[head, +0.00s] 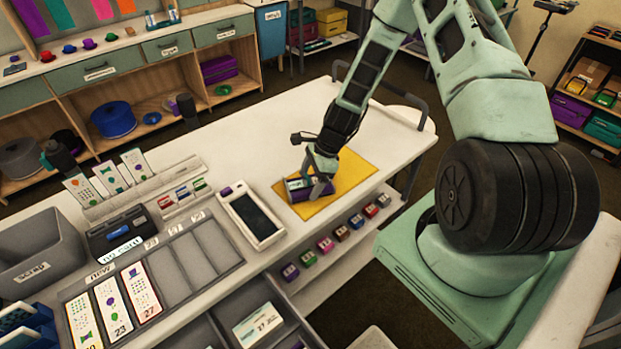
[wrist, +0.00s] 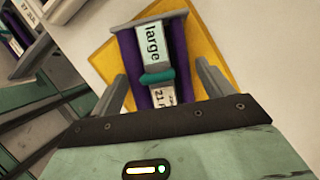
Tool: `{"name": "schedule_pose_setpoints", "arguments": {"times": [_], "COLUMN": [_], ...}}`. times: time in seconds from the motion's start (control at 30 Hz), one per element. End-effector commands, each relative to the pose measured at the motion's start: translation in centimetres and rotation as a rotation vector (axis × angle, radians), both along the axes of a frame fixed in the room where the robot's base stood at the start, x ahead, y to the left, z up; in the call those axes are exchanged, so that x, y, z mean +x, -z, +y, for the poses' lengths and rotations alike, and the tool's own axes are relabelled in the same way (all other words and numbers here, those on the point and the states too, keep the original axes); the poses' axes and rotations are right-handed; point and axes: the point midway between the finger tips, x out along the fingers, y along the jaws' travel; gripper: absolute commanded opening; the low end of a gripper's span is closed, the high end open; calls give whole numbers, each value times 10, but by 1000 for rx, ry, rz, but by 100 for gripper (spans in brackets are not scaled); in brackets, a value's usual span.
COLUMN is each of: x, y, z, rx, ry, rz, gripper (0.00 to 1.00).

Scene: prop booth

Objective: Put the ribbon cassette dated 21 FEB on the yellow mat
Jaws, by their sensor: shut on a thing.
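A purple ribbon cassette (head: 299,190) is in my gripper (head: 321,176) over the yellow mat (head: 352,172). In the wrist view the cassette (wrist: 127,50) shows a label reading "large" and a second label beginning "21 F", the rest hidden. A teal band crosses its middle. The two fingers of my gripper (wrist: 162,80) stand on either side of it. The yellow mat (wrist: 206,50) shows behind and around it. I cannot tell whether the cassette touches the mat or hangs just above it.
A white device with a dark screen (head: 252,218) stands left of the mat. A card tray (head: 205,265) lies further left, near a grey scrap bin (head: 38,246). Several small cassettes (head: 325,244) sit on a shelf below the table edge. The table behind the mat (head: 265,125) is clear.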

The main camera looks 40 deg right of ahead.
Motion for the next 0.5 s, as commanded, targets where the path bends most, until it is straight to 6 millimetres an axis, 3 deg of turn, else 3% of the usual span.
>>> {"name": "schedule_pose_setpoints", "arguments": {"times": [0.1, 0.13, 0.2, 0.5], "x": [0, 0, 0, 0], "y": [4, 3, 3, -3], "z": [0, 0, 0, 0], "rx": [0, 0, 0, 0], "ry": [0, 0, 0, 0], "rz": [0, 0, 0, 0], "gripper": [52, 88, 100, 100]}}
